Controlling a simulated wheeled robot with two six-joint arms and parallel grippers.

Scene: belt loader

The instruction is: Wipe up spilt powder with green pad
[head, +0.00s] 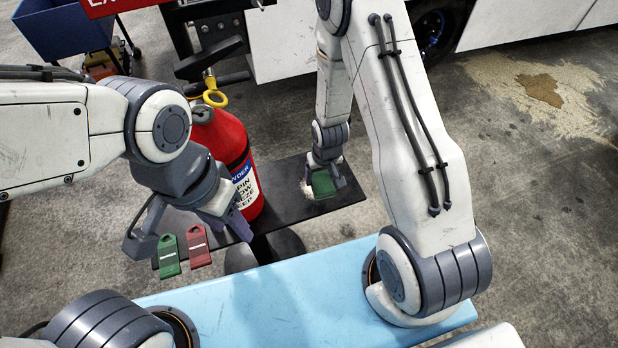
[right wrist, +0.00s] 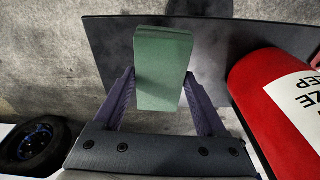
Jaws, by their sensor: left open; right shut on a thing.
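The green pad (head: 323,184) is held in my right gripper (head: 325,178), low over the dark shelf, and it shows between the two fingers in the right wrist view (right wrist: 162,70). Pale powder (head: 306,189) shows on the shelf at the left edge of the pad. The pad and gripper hide part of that area, and I cannot tell whether the pad touches the surface. My left gripper (head: 192,232) is open and empty, its fingers spread above the left end of the shelf, near a green tag and a red tag.
A red fire extinguisher (head: 228,150) stands on the dark shelf (head: 284,198) between my arms. The green tag (head: 168,256) and red tag (head: 198,246) lie at the shelf's left end. A pale spill with a brown patch (head: 540,89) is on the floor at the right.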

